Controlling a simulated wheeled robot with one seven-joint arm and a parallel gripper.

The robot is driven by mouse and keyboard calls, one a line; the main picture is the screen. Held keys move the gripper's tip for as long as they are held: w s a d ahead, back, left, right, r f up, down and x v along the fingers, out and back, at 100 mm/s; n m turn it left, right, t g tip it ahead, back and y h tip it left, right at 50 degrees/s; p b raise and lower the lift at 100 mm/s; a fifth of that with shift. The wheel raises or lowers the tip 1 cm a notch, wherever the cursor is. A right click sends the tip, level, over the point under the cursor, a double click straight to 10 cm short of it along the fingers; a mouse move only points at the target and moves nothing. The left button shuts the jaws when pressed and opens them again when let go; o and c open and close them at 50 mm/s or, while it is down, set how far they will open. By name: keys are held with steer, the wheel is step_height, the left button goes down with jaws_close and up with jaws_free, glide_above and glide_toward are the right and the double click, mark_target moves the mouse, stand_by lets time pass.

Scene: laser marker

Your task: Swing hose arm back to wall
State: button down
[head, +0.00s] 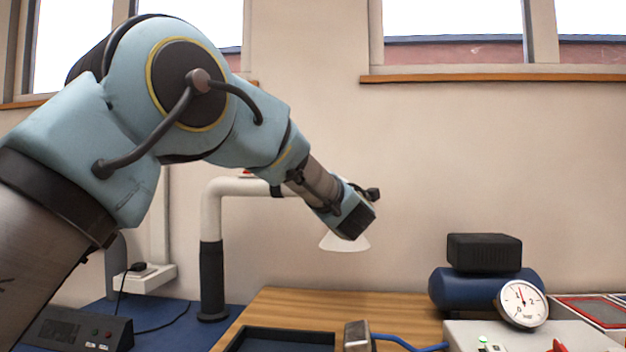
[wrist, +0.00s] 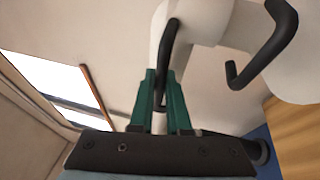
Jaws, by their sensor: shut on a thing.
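The hose arm (head: 211,215) is a white bent pipe on a dark grey sleeved post at the back of the bench. Its upper pipe runs right behind my gripper (head: 355,216), and its white cone hood (head: 345,243) hangs just below. In the wrist view the white pipe (wrist: 208,22) crosses the top, with a black handle (wrist: 168,38) on it. The green fingers of my gripper (wrist: 163,92) are closed around this handle. A second black curved handle (wrist: 281,42) sits near the hood. In the head view my arm hides the grip.
A wooden bench top (head: 285,304) holds a dark tray (head: 282,340) in front. At right stand a blue cylinder with a black box (head: 484,252) on top and a dial gauge (head: 522,304). The wall (head: 440,160) behind is bare below the windows.

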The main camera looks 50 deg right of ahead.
steer(key=shift+w+d+n+t+y+p, duration=0.2)
steer(key=shift+d+y, duration=0.1)
steer(key=shift+d, duration=0.15)
steer(key=shift+w+d+n+t+y+p, duration=0.1)
steer(key=shift+w+d+t+y+p, duration=0.15)
steer(key=shift+d, duration=0.2)
steer(key=shift+s, duration=0.1)
steer(key=c, duration=0.9)
jaws_free()
steer(key=b+v, duration=0.3)
steer(key=v, duration=0.7)
steer(key=shift+s+a+f, duration=0.1)
steer(key=shift+s+a, duration=0.15)
steer(key=shift+a, duration=0.05)
